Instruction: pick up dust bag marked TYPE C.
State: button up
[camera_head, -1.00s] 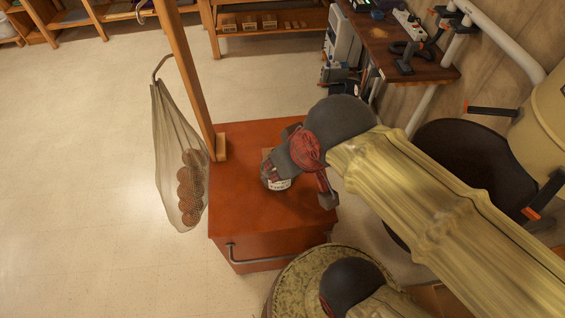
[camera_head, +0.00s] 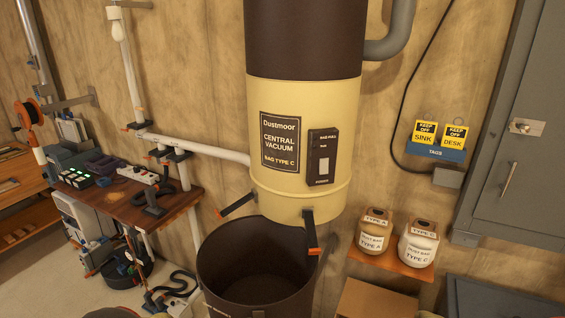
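The dust bag marked TYPE C (camera_head: 417,246) is a cream rounded bag with a tan top, a dark round opening and a white label. It stands upright on a small wooden wall shelf (camera_head: 390,264), at the lower right of the head view. A similar tan bag marked TYPE A (camera_head: 373,232) stands just left of it. The central vacuum (camera_head: 300,190), labelled BAG TYPE C, hangs to their left. My gripper is outside this view.
A large dark open bin (camera_head: 212,262) stands below the vacuum. A cardboard box (camera_head: 375,300) is under the shelf. Grey cabinets (camera_head: 515,130) stand at the right. A workbench (camera_head: 125,200) with tools is at the left. KEEP OFF tags (camera_head: 440,133) hang above the shelf.

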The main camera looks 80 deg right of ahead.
aim_at(418, 242)
jog(key=z, duration=2.7)
